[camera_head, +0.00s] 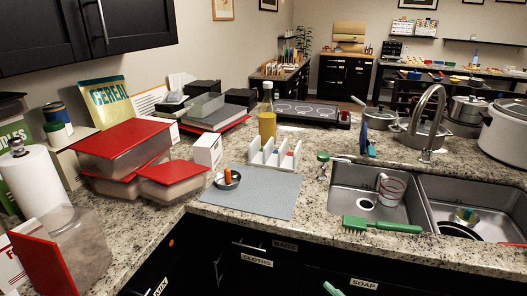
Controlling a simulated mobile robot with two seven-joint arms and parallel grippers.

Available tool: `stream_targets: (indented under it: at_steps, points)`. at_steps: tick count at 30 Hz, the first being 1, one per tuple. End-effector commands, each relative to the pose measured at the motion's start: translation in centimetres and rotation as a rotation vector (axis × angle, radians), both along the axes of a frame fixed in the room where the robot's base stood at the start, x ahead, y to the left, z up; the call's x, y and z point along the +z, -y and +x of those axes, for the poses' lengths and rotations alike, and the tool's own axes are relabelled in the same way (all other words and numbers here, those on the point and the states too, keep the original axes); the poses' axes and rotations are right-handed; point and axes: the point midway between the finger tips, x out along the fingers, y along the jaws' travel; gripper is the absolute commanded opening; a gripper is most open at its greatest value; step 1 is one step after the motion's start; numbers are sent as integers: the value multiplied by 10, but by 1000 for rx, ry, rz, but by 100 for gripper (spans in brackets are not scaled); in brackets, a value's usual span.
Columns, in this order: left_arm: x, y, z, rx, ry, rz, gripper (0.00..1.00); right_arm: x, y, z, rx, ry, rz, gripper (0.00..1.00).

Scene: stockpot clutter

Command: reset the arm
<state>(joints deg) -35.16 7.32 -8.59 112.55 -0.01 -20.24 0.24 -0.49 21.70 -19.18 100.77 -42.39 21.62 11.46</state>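Neither my left nor my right gripper shows in the head view, and no arm of mine can be made out. Nothing is seen held. A large white pot (505,133) stands on the counter at the far right, partly cut off by the picture edge. A steel pot (468,108) stands behind it.
A double sink (366,181) holds a clear measuring cup (392,190); a tall faucet (430,125) rises behind. A green brush (382,225) lies on the front rim. Red-lidded containers (122,138) crowd the left counter.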

Motion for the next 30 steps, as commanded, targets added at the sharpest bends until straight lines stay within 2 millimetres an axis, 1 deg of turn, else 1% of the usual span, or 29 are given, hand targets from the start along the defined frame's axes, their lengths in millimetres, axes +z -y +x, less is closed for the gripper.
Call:
stream_targets:
  at_steps: [1, 2, 5, 6, 8, 9, 11, 12, 15, 18, 21, 30]
  points:
    - [-1, -1, -1, -1, -3, 2, 36, -17, 8, -12, -86, -95, 67, 55]
    - [-2, -1, -1, -1, -4, 2, 36, -26, 14, -19, -136, -149, 101, 55]
    - [-3, -1, -2, -1, -7, 4, 36, -63, 34, -46, -301, -349, 202, 55]
    - [-4, -1, -2, -1, -7, 4, 36, -78, 41, -60, -364, -433, 236, 55]
    - [-4, -1, -2, -1, -8, 4, 36, -102, 51, -85, -450, -566, 284, 55]
    - [-4, -1, -2, -1, -8, 4, 36, -117, 56, -101, -501, -647, 311, 55]
    - [-4, -1, -2, -1, -7, 4, 36, -137, 61, -128, -569, -767, 345, 55]
    - [-4, -1, -2, 0, -8, 3, 36, -147, 64, -145, -605, -838, 363, 55]
    - [-4, -1, -3, 0, -8, 3, 36, -167, 67, -180, -671, -980, 397, 55]
    - [-4, -1, -3, 1, -8, 3, 36, -177, 67, -201, -706, -1065, 417, 55]
    - [-4, -1, -3, 2, -8, 2, 36, -181, 67, -210, -718, -1099, 424, 55]
    - [-4, -1, -3, 4, -8, 0, 36, -181, 67, -210, -718, -1100, 425, 55]
